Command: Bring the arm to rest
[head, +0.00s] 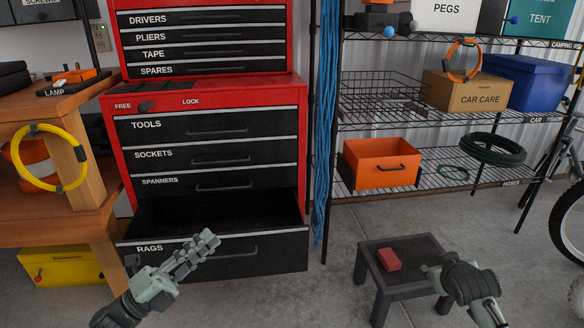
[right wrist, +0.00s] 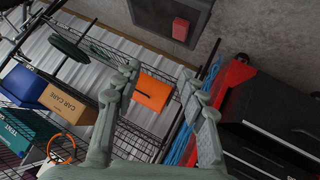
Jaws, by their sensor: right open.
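My left gripper (head: 208,241) is in the head view in front of the open RAGS drawer, its fingers side-on and overlapping, so I cannot tell whether it is open or shut. I see nothing hanging from it. My right gripper (head: 430,270) is at the right edge of the low dark stool, mostly hidden behind its own wrist. In the right wrist view its two fingers (right wrist: 162,78) are spread apart with nothing between them.
The RAGS drawer (head: 275,250) of the red tool chest (head: 300,130) is pulled out. A red block (head: 388,259) lies on the dark stool (head: 420,247). A wire shelf (head: 450,178) holds an orange bin (head: 378,165). A wooden bench (head: 85,190) is at left.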

